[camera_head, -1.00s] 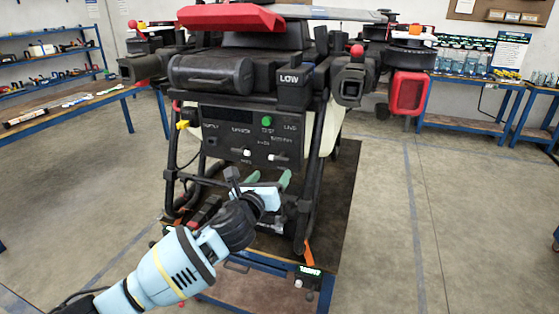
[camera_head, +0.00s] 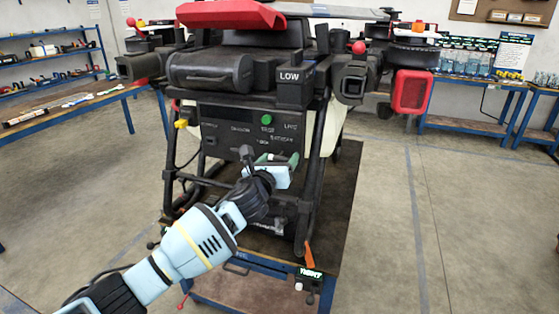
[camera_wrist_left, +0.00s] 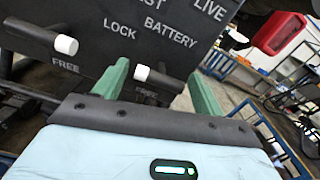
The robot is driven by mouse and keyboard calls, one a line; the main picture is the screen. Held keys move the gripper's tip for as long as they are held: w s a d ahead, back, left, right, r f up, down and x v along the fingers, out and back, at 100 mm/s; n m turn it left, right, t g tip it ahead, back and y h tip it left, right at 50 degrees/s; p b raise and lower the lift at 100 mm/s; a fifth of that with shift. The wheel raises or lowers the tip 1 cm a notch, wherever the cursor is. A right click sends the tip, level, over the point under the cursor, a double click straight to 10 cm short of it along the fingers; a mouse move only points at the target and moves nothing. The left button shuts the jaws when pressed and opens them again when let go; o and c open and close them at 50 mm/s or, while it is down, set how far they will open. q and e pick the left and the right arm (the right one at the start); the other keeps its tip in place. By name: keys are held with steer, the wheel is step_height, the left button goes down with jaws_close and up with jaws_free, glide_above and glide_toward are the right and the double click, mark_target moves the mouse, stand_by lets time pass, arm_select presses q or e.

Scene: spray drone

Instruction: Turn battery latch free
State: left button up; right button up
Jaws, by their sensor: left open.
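The battery latch (camera_wrist_left: 142,72) is a dark lever with a white tip on the drone's black panel (camera_head: 222,133). In the left wrist view it sits under the word BATTERY, with FREE lettered close to its white tip. My left gripper (camera_head: 278,159) is open at the panel's lower right. Its green fingers stand on either side of the latch in the left wrist view (camera_wrist_left: 160,88); I cannot tell whether either touches it. In the head view my gripper hides the latch. A second white-tipped lever (camera_wrist_left: 66,44) is to the left. My right gripper is not in view.
A green button (camera_head: 266,119) is on the panel above my gripper. Black frame tubes (camera_head: 312,165) flank the panel. A red lamp-like part (camera_head: 410,91) hangs at the drone's right. The drone stands on a blue-framed cart (camera_head: 342,222). The floor to the right is clear.

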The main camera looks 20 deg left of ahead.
arm_select(q)
steer(key=shift+w, duration=0.25)
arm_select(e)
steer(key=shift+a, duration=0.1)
arm_select(q)
steer(key=c, duration=0.9)
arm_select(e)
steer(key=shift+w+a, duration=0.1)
